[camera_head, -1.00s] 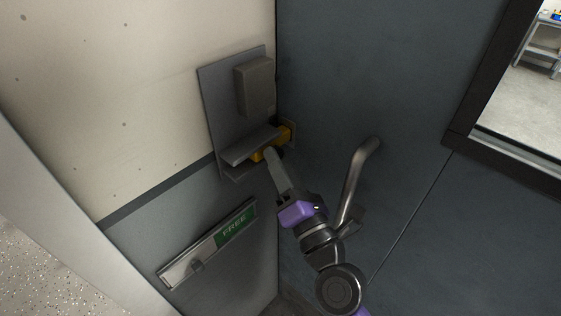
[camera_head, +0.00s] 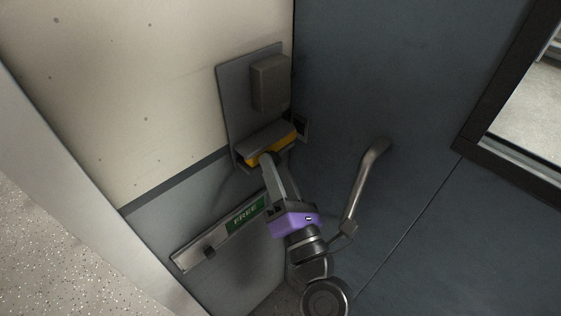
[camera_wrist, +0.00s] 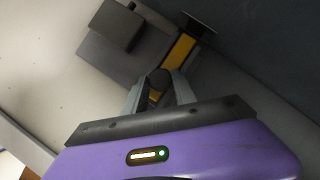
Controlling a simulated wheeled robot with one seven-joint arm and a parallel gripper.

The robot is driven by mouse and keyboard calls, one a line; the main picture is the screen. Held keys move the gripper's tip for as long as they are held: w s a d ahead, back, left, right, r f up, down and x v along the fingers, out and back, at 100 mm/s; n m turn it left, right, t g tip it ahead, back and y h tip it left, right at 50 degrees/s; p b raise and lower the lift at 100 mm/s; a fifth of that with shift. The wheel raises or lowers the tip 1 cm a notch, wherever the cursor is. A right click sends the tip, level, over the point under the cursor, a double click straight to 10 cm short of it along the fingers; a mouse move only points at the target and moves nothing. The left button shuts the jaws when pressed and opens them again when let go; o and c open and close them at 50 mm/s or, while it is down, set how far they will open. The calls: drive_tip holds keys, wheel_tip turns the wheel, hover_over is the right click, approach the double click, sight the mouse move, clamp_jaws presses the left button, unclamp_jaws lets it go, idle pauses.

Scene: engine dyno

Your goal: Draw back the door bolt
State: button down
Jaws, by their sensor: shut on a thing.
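The door bolt (camera_head: 284,143) is a yellow bar under a grey cover on a grey plate (camera_head: 236,95) fixed to the pale wall panel. In the wrist view the yellow bar (camera_wrist: 180,48) shows above the fingers. A dark square keeper (camera_head: 301,127) sits on the dark blue-grey door (camera_head: 390,70). In the head view the bar's right end stops just left of the keeper's opening, which looks empty. My gripper (camera_head: 267,160) reaches up from below and is shut on the bolt's handle, a dark piece (camera_wrist: 158,80) mostly hidden between the fingers.
A grey box (camera_head: 270,83) stands out from the plate above the bolt. A sliding sign reading FREE (camera_head: 247,214) is on the wall below left. A long metal door handle (camera_head: 366,180) stands out right of my arm. A dark-framed window (camera_head: 500,165) is at the right.

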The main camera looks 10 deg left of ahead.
drive_tip(key=shift+s+a+f, duration=0.1)
drive_tip(key=shift+a, duration=0.05)
drive_tip(key=c, duration=1)
unclamp_jaws()
drive_tip(key=shift+c, duration=0.2)
drive_tip(key=b+v, duration=0.3)
drive_tip(key=v, duration=0.5)
